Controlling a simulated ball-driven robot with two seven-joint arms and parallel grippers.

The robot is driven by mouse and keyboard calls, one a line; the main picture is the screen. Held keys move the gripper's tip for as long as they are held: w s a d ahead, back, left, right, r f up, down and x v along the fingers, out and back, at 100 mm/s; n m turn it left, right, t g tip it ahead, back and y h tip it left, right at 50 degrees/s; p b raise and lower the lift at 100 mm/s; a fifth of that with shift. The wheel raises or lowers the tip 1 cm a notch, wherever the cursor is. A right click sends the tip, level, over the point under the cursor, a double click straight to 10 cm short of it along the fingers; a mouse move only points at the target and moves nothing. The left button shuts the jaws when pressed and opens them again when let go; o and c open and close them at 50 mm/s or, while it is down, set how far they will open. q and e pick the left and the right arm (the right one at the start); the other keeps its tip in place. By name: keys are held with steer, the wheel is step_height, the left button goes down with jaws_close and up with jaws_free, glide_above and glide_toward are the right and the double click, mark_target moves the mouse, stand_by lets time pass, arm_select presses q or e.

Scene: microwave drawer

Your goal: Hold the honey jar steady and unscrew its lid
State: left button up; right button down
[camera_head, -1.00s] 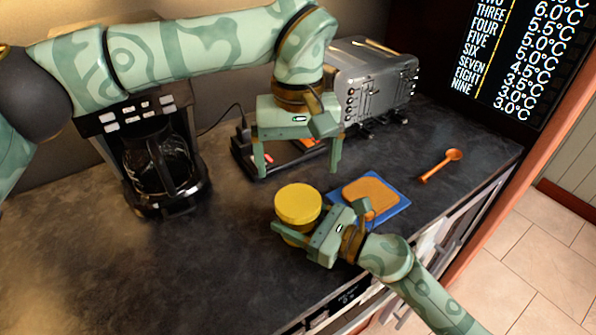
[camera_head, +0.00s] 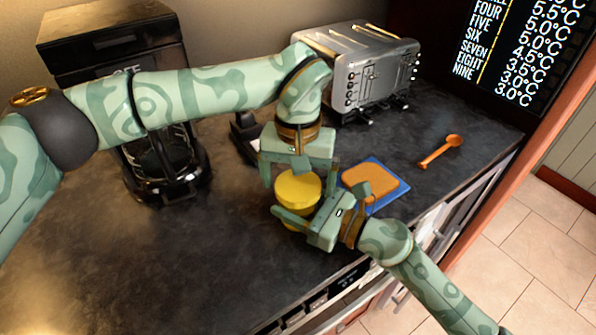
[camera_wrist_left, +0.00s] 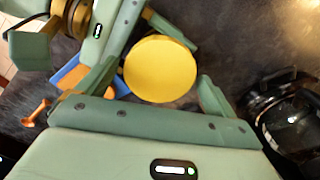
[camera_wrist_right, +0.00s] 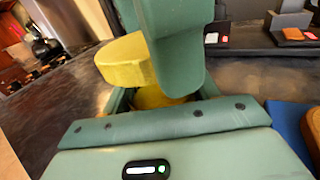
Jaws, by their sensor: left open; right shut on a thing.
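The honey jar's yellow lid (camera_head: 297,186) shows in the head view near the counter's front, with the yellow jar body (camera_head: 300,216) partly visible below it. My right gripper (camera_head: 296,222) is shut on the jar body from the front right; the right wrist view shows the jar (camera_wrist_right: 152,97) between its fingers. My left gripper (camera_head: 299,183) is open above the lid, with its fingers pointing down on either side of it. In the left wrist view the round lid (camera_wrist_left: 160,69) lies between the left fingers, with a gap at the right finger. Most of the jar body is hidden.
A blue board (camera_head: 391,201) with an orange-brown slice (camera_head: 368,184) lies right of the jar. An orange spoon (camera_head: 440,150) lies farther right. A silver toaster (camera_head: 375,80) and a coffee maker (camera_head: 165,160) stand behind. The counter (camera_head: 120,250) at front left is clear.

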arm_select(q)
steer(key=c, duration=1)
steer(key=n, duration=2.6)
steer(key=shift+r, duration=0.1)
steer(key=n, duration=1.2)
steer(key=shift+n, duration=0.3)
steer(key=n, duration=1.5)
